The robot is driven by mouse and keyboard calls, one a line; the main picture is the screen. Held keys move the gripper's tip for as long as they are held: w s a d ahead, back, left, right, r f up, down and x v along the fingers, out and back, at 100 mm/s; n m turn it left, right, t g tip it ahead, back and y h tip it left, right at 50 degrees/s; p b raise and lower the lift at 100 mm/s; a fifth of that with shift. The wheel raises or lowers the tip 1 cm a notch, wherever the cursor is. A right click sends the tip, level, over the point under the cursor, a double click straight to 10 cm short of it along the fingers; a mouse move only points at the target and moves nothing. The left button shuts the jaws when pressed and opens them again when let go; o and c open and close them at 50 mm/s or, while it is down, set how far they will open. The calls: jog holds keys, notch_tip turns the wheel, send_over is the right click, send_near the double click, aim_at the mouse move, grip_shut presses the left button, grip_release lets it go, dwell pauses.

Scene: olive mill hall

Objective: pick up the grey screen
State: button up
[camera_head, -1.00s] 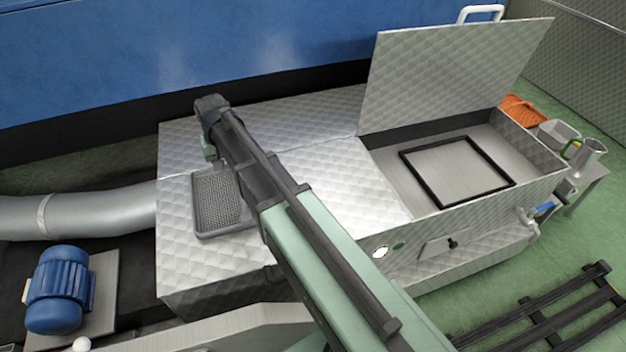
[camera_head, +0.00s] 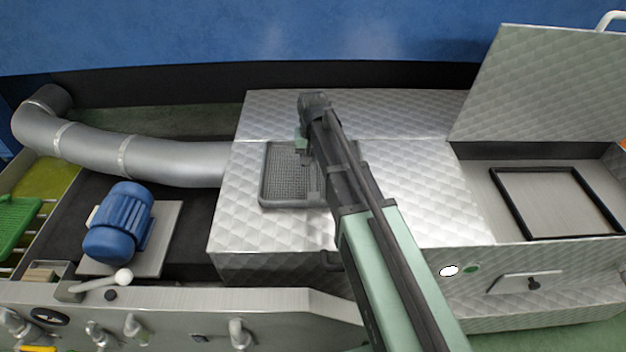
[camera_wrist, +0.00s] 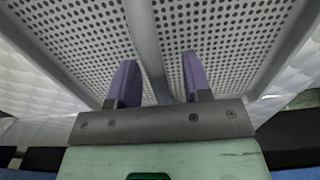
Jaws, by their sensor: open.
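The grey screen (camera_head: 284,178) is a perforated rectangular panel with a raised rim, lying flat on the quilted metal top of the machine. My arm covers its right part in the head view. In the wrist view the screen (camera_wrist: 217,38) fills most of the picture, with a smooth grey bar (camera_wrist: 143,32) running across its holes. My gripper (camera_wrist: 158,75) is open over the screen, its two purple fingers on either side of this bar. Nothing is held. I cannot tell whether the fingertips touch the screen.
A raised metal lid (camera_head: 550,85) stands right of my arm, beside an open basin with a black frame (camera_head: 512,205). A blue motor (camera_head: 120,222) and a thick grey pipe (camera_head: 150,158) are at left. The metal top right of my arm is clear.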

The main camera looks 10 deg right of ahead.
notch_tip(320, 180, down, 2)
jog(key=shift+r, duration=0.25)
grip_shut()
notch_tip(320, 180, up, 20)
jog(key=p, duration=2)
